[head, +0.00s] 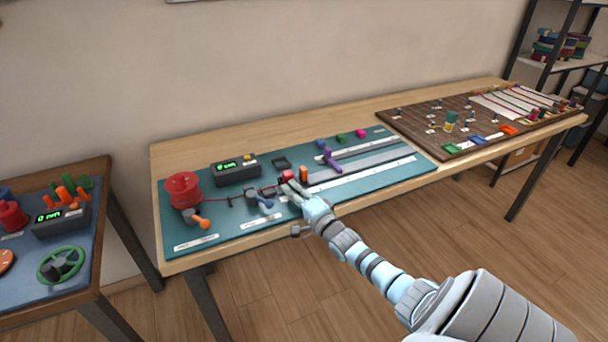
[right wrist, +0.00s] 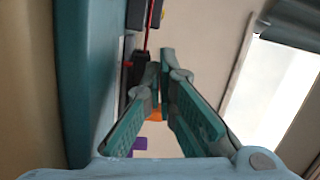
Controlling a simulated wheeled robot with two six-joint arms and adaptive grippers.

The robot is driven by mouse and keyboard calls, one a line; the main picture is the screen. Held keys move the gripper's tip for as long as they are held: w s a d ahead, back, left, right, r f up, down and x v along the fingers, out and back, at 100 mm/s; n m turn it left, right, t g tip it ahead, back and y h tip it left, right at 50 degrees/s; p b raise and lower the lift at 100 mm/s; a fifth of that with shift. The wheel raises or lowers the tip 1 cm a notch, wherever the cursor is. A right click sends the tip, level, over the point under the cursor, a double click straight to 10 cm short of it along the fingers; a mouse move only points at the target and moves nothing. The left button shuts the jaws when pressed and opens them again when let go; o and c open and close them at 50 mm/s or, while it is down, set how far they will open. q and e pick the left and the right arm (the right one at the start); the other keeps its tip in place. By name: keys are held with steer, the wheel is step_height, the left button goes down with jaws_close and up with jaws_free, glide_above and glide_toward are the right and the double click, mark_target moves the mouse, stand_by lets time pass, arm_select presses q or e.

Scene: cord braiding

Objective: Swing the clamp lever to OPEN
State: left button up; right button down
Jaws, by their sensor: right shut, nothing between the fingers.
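On the green board in the head view, a small dark clamp block with a blue-tipped lever (head: 265,203) stands just left of my right gripper. Another lever with an orange knob (head: 203,223) stands near the red spool (head: 184,190). I cannot read which label is OPEN or tell which lever is the clamp's. My right gripper (head: 291,188) is shut and empty, low over the board, close to a red block. In the right wrist view its fingers point at a dark block (right wrist: 136,74) beside a red cord (right wrist: 148,40); contact is unclear. My left gripper is out of view.
A black display box (head: 235,171) stands behind the levers. An orange post (head: 304,174) and a purple piece (head: 331,160) stand right of my gripper. A brown pegboard (head: 450,125) lies farther right. A second table with a green wheel (head: 62,265) is at left.

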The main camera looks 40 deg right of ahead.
mark_target(285, 209)
steer(key=a+p, duration=0.1)
steer(key=s+a, duration=0.1)
steer(key=a, duration=0.1)
steer(key=shift+s+p, duration=0.15)
steer(key=shift+p, duration=0.2)
steer(key=shift+s+a+f, duration=0.1)
steer(key=shift+s+a, duration=0.05)
steer(key=shift+a, duration=0.2)
steer(key=shift+a+f, duration=0.1)
steer(key=shift+f, duration=0.1)
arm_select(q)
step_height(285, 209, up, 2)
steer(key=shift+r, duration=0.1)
